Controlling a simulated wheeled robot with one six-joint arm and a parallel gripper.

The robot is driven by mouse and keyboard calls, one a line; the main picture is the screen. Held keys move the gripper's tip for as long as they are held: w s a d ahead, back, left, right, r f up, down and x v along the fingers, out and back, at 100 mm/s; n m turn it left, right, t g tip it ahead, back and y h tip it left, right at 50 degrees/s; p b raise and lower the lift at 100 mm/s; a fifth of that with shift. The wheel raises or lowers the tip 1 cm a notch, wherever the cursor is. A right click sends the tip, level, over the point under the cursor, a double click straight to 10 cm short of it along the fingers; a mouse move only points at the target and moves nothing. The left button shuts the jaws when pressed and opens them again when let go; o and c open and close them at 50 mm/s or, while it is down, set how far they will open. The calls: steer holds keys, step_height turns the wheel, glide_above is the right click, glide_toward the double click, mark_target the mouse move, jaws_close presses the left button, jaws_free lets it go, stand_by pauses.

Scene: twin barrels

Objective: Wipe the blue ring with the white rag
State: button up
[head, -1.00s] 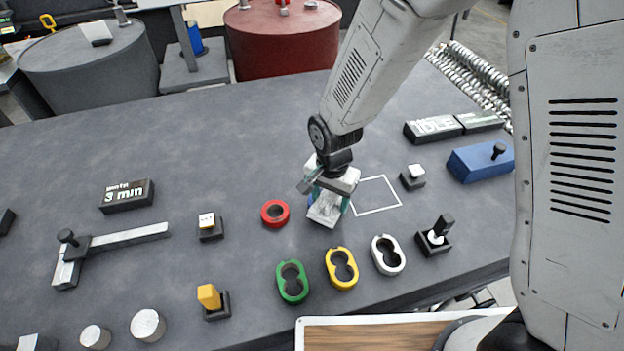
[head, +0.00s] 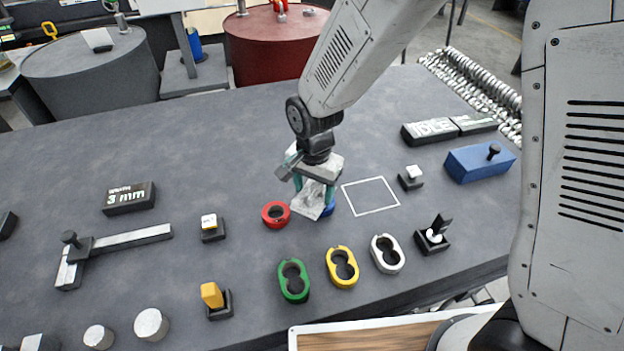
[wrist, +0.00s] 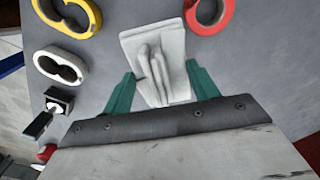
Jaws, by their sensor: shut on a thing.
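My gripper (head: 314,190) has teal fingers and is shut on the white rag (head: 307,203), which hangs below them near the middle of the table. In the wrist view the rag (wrist: 155,50) is a creased white sheet pinched between the two fingers. The blue ring (head: 329,208) shows partly, just right of the rag in the head view; the rag and fingers hide the rest. I cannot tell whether the rag touches it. The blue ring is not visible in the wrist view.
A red ring (head: 276,214) lies close left of the rag. Green (head: 293,281), yellow (head: 342,267) and white (head: 387,254) double-holed pieces lie in front. A white square outline (head: 370,195) on the right is empty. A blue block (head: 480,162) sits further right.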

steer(key=shift+r, duration=1.35)
